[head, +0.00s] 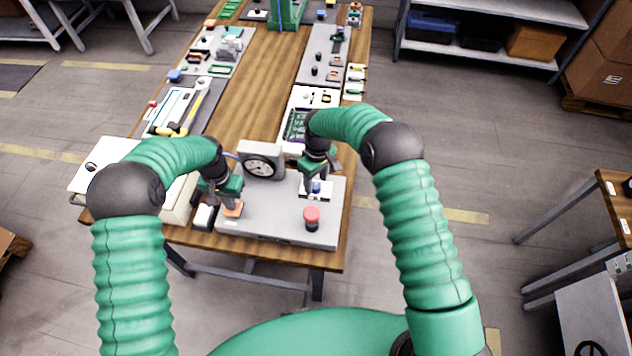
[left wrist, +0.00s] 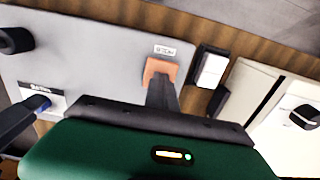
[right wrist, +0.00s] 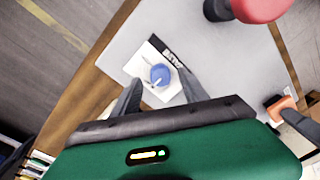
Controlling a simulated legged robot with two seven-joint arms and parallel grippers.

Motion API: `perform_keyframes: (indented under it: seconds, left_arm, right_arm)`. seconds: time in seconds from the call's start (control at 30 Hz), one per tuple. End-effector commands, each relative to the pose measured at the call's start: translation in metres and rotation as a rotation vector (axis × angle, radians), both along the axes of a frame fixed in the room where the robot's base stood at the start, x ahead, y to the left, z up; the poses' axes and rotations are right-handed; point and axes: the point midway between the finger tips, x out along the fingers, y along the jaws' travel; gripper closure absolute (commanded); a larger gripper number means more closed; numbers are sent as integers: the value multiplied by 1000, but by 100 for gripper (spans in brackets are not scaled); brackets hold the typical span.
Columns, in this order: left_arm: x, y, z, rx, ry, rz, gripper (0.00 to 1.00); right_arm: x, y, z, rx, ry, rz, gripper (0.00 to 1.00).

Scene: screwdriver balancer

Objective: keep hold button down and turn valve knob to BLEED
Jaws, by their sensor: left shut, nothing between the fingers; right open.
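The orange hold button (head: 233,210) is at the front left of the grey panel (head: 270,221). It also shows in the left wrist view (left wrist: 152,68), beside a HOLD label. My left gripper (head: 231,203) is shut, its fingertips on the button; how far the button is pressed I cannot tell. The blue valve knob (right wrist: 160,75) sits on a white label plate (right wrist: 146,66) with a black printed strip. My right gripper (right wrist: 158,95) is open above the knob, a finger to each side, with no clear contact. The label words are too small to read.
A red mushroom button (head: 312,214) stands on the panel in front of the knob. A dial gauge (head: 261,165) stands at the panel's back, between my grippers. A black-and-white block (head: 204,216) sits left of the panel. Trays of parts line the table behind.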

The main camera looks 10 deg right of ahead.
Motion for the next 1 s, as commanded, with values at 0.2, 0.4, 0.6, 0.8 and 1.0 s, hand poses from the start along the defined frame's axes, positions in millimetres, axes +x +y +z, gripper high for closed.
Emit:
perform_keyframes:
  seconds: [0.2, 0.4, 0.6, 0.8, 1.0]
  left_arm:
    - [-1, 0, -1, -1, 1, 0, 100]
    - [-1, 0, -1, 0, 2, 0, 100]
    - [-1, 0, -1, 0, 2, -1, 100]
    - [-1, 0, -1, -1, 3, -1, 100]
    - [0, -1, 18, -1, 0, -1, 100]
  right_arm:
    - [3, -3, 56, 0, -6, 1, 48]
    - [4, -5, 96, 1, -3, 1, 48]
    - [4, -5, 106, 0, 0, 0, 48]
    - [4, -5, 106, 1, -1, 0, 48]
    - [4, -5, 120, 0, -1, 0, 48]
